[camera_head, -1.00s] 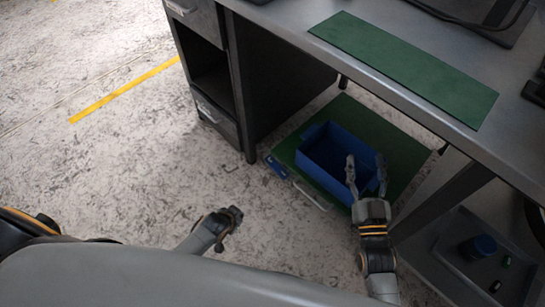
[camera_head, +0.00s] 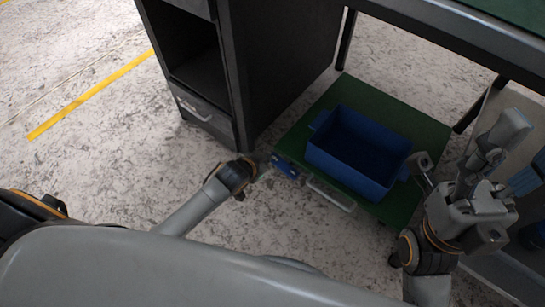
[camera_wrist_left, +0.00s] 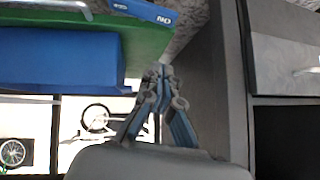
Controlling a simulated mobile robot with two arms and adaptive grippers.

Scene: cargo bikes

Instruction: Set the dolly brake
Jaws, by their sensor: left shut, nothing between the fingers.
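The dolly (camera_head: 425,128) is a low green platform on the floor, partly under the workbench. On its near left edge is a blue brake piece (camera_head: 285,168); in the left wrist view it is a blue bar (camera_wrist_left: 147,10) with white lettering at the top. My left gripper (camera_head: 266,164) is beside this piece in the head view, its fingers partly hidden by the wrist. In the left wrist view the fingers (camera_wrist_left: 158,72) are together and empty, below the blue bar in the picture. My right gripper (camera_head: 465,145) is open and empty right of the dolly.
A blue bin (camera_head: 320,160) stands on the dolly, and a pale handle (camera_head: 332,194) sits at its near edge. A dark cabinet (camera_head: 237,75) stands close left of the dolly, under the workbench (camera_head: 445,30). Floor to the left is clear, with a yellow line (camera_head: 90,95).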

